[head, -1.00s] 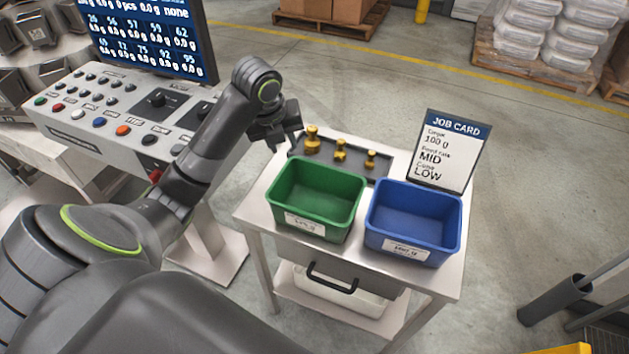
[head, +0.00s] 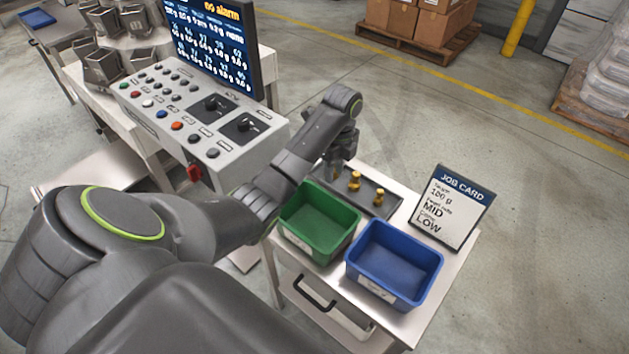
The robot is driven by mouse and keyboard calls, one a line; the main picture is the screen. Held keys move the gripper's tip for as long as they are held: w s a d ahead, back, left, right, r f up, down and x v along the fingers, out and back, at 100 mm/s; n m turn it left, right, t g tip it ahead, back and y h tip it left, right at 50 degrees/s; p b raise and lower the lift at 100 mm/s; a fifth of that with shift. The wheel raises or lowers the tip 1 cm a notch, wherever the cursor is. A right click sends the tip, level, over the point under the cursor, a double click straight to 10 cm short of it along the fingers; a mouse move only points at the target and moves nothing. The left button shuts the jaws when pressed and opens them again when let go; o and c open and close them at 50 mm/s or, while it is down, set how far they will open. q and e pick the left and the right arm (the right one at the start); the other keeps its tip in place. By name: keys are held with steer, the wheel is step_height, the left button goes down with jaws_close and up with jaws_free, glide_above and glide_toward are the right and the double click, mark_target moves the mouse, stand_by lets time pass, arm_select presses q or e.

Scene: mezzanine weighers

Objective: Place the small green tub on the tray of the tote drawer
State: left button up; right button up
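The green tub (head: 302,246) stands upright and empty on the small table, left of the blue tub. The drawer with its black handle (head: 312,298) is under the tabletop and looks shut; the inside is hidden. My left gripper (head: 334,172) points down over the left end of the dark weight tray (head: 378,209), behind the green tub and apart from it. Its fingers are small and partly hidden, so I cannot tell whether they are open or hold the leftmost weight, which is hidden. My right gripper is out of view.
The blue tub (head: 396,297) stands close beside the green one. Two brass weights (head: 355,181) show on the weight tray. A job card (head: 454,207) stands at the table's right back. A control console (head: 200,118) with a screen is at left.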

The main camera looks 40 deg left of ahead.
mark_target(332, 198)
arm_select(q)
step_height(332, 198, down, 10)
steer(key=b, duration=0.8)
steer(key=shift+s+d+r, duration=0.15)
steer(key=shift+r, duration=0.1)
steer(key=shift+s+f+b, duration=0.1)
steer(key=shift+f+b, duration=0.9)
steer(key=shift+b, duration=0.1)
step_height(332, 198, down, 2)
steer(key=shift+s+f+b, duration=0.1)
steer(key=shift+f+b, duration=0.1)
steer(key=shift+b, duration=0.4)
steer(key=shift+f+p, duration=0.4)
steer(key=shift+p, duration=0.05)
steer(key=shift+f, duration=0.35)
steer(key=c, duration=0.6)
jaws_close()
